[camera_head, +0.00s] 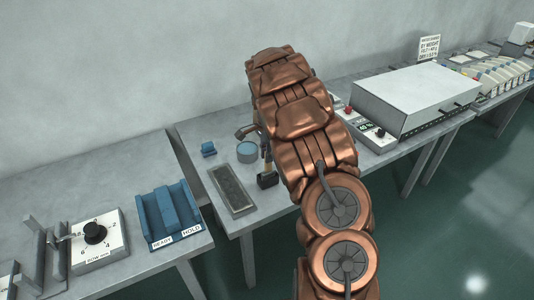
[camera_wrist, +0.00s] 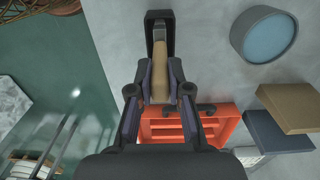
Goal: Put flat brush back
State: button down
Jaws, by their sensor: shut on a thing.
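In the wrist view my gripper (camera_wrist: 160,84) is shut on the flat brush (camera_wrist: 160,72), around its tan wooden handle. The brush's grey end lies within the outline of a black holder (camera_wrist: 159,15). In the head view the brush's tan handle (camera_head: 263,155) shows just above the black holder (camera_head: 267,181) on the table, left of my arm. How deep the brush sits in the holder, or whether it touches it, I cannot tell. My arm hides most of my gripper in the head view.
A round container with a blue top (camera_head: 247,152) stands close beside the brush, with a dark shallow tray (camera_head: 248,207) in front. The wrist view shows an orange rack (camera_wrist: 233,128), a tan block (camera_wrist: 290,107) and a dark blue block (camera_wrist: 272,135). A large box machine (camera_head: 415,92) stands right.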

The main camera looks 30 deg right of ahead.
jog(key=shift+f, duration=0.2)
jog(key=c, duration=1.1)
grip_release()
jog(key=shift+r, duration=0.1)
